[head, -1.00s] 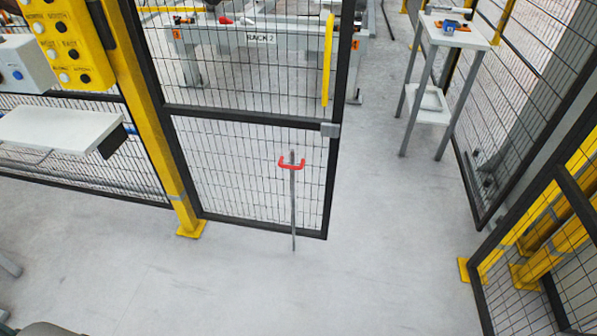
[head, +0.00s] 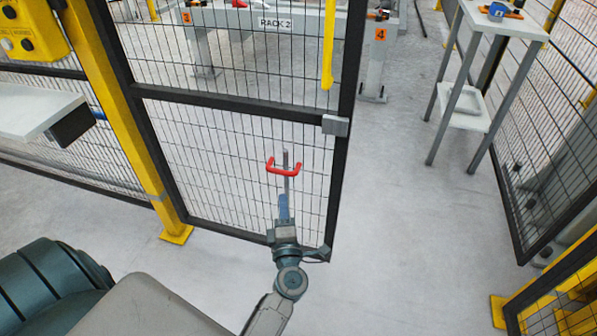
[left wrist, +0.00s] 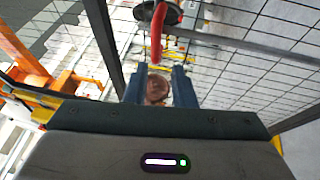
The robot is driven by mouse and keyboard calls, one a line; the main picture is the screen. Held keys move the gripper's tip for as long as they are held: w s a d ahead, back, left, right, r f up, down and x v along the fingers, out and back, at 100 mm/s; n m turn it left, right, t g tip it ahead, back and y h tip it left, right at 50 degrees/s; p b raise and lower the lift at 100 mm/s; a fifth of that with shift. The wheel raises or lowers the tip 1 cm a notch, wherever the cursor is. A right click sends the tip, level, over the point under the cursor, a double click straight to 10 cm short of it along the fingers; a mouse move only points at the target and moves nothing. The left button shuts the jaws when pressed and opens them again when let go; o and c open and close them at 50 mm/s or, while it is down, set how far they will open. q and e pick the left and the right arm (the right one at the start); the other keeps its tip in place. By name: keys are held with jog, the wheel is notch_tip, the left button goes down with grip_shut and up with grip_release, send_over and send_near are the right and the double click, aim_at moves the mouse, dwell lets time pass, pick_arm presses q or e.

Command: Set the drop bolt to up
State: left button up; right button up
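The drop bolt is a thin grey rod with a red U-shaped handle (head: 284,168), upright on the lower part of the mesh gate (head: 240,108). Its lower end is hidden behind my left gripper and arm in the head view. My left gripper (head: 284,205) has blue fingers and appears just below the red handle. In the left wrist view the fingers (left wrist: 159,85) are apart, and the red handle (left wrist: 157,35) is beyond their tips, roughly in line with the gap. A brownish round shape shows between the fingers; I cannot tell what it is. My right gripper is not in view.
The gate hangs beside a yellow post (head: 125,120). A grey latch block (head: 335,125) is on its right edge. A white side table (head: 505,25) stands at the right. A pale shelf (head: 35,110) juts out at the left. Floor right of the gate is clear.

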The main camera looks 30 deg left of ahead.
aim_at(280, 172)
pick_arm(q)
jog(key=x, duration=0.7)
jog(key=p+x, duration=0.1)
jog(key=x, duration=0.3)
jog(key=shift+s+r, duration=0.15)
jog(key=shift+r, duration=0.2)
grip_shut()
